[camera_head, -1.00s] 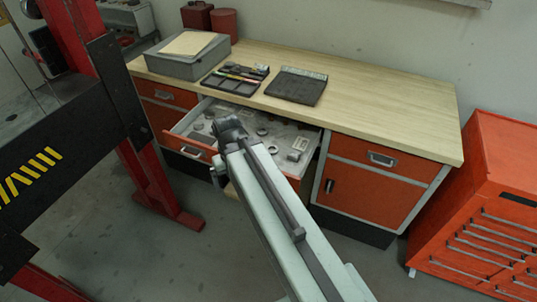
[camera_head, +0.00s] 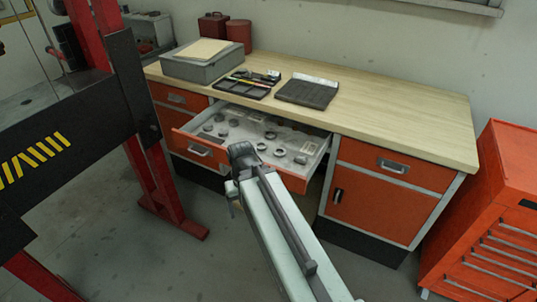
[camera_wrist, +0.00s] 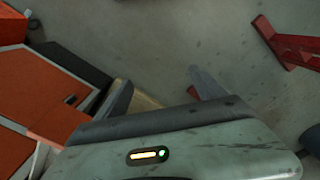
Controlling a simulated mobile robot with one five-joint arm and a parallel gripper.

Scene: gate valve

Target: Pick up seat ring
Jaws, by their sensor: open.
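The open drawer (camera_head: 317,153) of the workbench holds several small grey ring-shaped and round metal parts. One dark ring (camera_head: 270,135) lies near the drawer's middle, and another ring (camera_head: 279,152) lies closer to its front. I cannot tell which part is the seat ring. My gripper (camera_head: 233,198) hangs in front of the drawer, outside its front panel, with its fingers mostly hidden by my arm. In the wrist view my gripper (camera_wrist: 162,85) has its two fingers spread with nothing between them, above the floor. No ring shows in the wrist view.
A red post (camera_head: 150,160) stands at left. An orange tool cabinet (camera_head: 490,220) stands at right. The floor in front is clear.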

